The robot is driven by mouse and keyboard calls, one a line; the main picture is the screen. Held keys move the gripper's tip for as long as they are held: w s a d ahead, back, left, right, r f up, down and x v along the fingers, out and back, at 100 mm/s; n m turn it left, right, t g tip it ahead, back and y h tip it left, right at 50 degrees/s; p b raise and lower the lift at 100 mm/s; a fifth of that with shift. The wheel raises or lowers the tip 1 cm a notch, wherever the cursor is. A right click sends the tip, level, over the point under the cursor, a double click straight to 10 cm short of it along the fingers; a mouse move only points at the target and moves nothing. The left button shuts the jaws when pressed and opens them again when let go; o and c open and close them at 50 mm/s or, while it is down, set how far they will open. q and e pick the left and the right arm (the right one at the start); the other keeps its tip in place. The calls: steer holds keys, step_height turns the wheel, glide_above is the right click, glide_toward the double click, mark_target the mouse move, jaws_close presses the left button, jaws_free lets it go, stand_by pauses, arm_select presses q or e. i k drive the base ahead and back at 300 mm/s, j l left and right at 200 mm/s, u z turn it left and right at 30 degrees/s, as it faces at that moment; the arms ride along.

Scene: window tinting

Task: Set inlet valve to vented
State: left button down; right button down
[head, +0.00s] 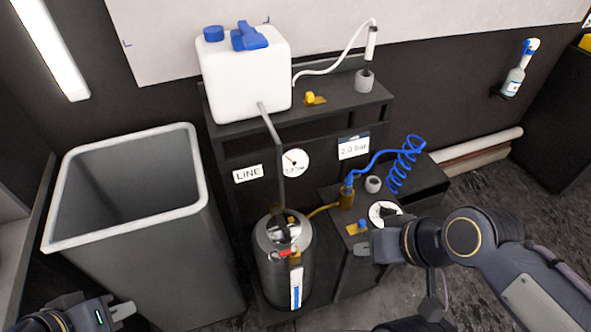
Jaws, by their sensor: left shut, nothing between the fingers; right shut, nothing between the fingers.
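A yellow knob (310,97) sits on a similar plate on the upper shelf. No readable label shows which one is the inlet valve. My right gripper (361,250) is shut and empty just in front of the blue-handled valve; I cannot tell whether it touches it. My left gripper (123,311) is shut and empty at the bottom left, in front of the bin.
A steel tank (272,275) with a red lever stands left of the lower box. A white jug (247,75) stands on the dark shelf (345,103). A blue coiled hose (405,165) lies at the right. A grey bin (195,250) fills the left. Open floor shows at right.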

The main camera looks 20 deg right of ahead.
mark_target(361, 224)
steer(key=z, duration=1.25)
steer(key=i+l+u, duration=0.15)
steer(key=u, duration=0.25)
steer(key=i+l+u, duration=0.1)
steer(key=u, duration=0.3)
steer(key=i+l+u, duration=0.1)
steer(key=l+u, duration=0.2)
steer(key=u, duration=0.15)
